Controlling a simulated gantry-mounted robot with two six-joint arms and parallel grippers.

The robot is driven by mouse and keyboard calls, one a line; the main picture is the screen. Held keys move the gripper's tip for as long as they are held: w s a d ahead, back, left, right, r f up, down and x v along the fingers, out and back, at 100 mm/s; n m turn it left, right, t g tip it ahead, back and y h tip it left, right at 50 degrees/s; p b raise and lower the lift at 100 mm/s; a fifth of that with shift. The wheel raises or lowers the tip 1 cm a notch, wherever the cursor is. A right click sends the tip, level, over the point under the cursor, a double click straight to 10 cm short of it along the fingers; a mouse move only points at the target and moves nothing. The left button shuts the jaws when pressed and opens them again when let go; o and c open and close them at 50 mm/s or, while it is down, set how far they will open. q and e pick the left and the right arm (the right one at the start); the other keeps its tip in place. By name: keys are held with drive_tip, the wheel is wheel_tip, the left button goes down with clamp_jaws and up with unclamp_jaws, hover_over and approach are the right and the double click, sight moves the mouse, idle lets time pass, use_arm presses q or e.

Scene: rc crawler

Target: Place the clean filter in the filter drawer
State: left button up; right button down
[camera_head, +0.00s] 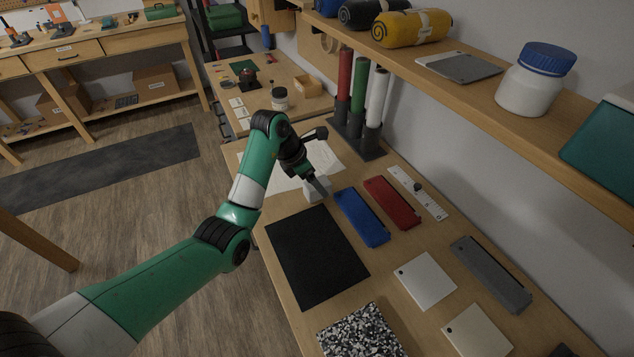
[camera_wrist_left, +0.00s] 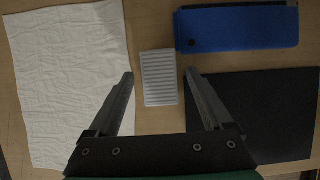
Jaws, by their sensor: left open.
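A small white pleated block (camera_wrist_left: 158,77), which looks like the clean filter, lies on the wooden table in the left wrist view. In the head view the white filter (camera_head: 313,195) shows partly behind the tip of my left gripper (camera_head: 318,184). In the left wrist view my left gripper (camera_wrist_left: 160,73) is open, its two fingertips apart on either side of the filter's near part. No open drawer is clearly seen. A blue case (camera_head: 361,217), a red case (camera_head: 392,202) and a grey case (camera_head: 491,274) lie nearby. My right gripper is not in view.
A white cloth (camera_wrist_left: 66,80) lies left of the filter. A black mat (camera_head: 316,257) lies on the near side of the table. A stand with red, green and white tubes (camera_head: 359,92) stands behind. A shelf (camera_head: 440,72) runs above the table's back.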

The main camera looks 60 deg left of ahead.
sight(308, 186)
use_arm(q)
drive_tip(key=p+v, duration=0.1)
drive_tip(key=v, duration=0.4)
drive_tip(key=shift+w+r+p, duration=0.1)
drive_tip(key=shift+r+p, duration=0.05)
drive_tip(key=shift+p, duration=0.15)
drive_tip(key=p+v, duration=0.5)
drive_tip(key=p, duration=0.3)
drive_tip(key=shift+r, duration=0.15)
drive_tip(key=shift+o, duration=1.3)
drive_tip(key=shift+s, duration=0.25)
